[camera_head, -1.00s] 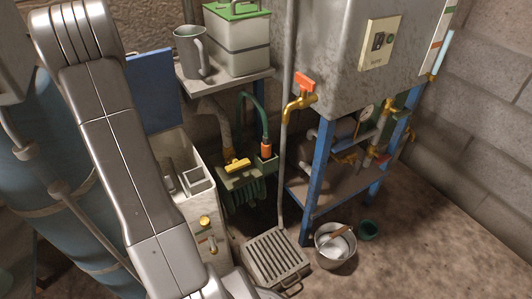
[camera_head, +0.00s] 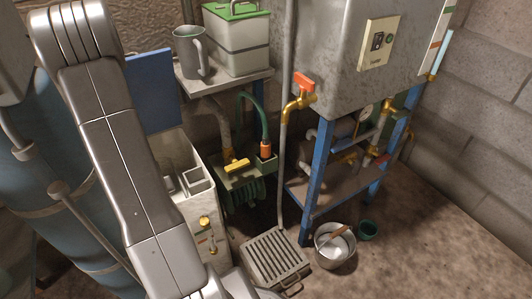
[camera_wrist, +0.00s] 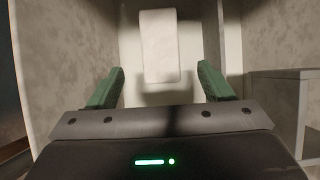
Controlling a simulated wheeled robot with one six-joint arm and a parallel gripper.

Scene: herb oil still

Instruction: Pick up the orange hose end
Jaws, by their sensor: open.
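The orange hose end (camera_head: 265,149) is on the end of a dark green hose (camera_head: 257,112). It stands upright at the right side of a small green holder (camera_head: 240,176) below the shelf. My gripper shows only in the wrist view (camera_wrist: 160,85), with its two green fingers spread apart and nothing between them. Ahead of it there is a pale rectangular block against a light wall. The orange hose end is not in the wrist view. In the head view my arm fills the left side and its end runs out of the bottom edge.
A yellow-handled valve (camera_head: 236,165) sits just left of the hose end. A shelf (camera_head: 226,86) with a grey jug (camera_head: 190,52) and a green-lidded box (camera_head: 237,40) is above. A drain grate (camera_head: 275,256) and a metal pot (camera_head: 335,245) are on the floor.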

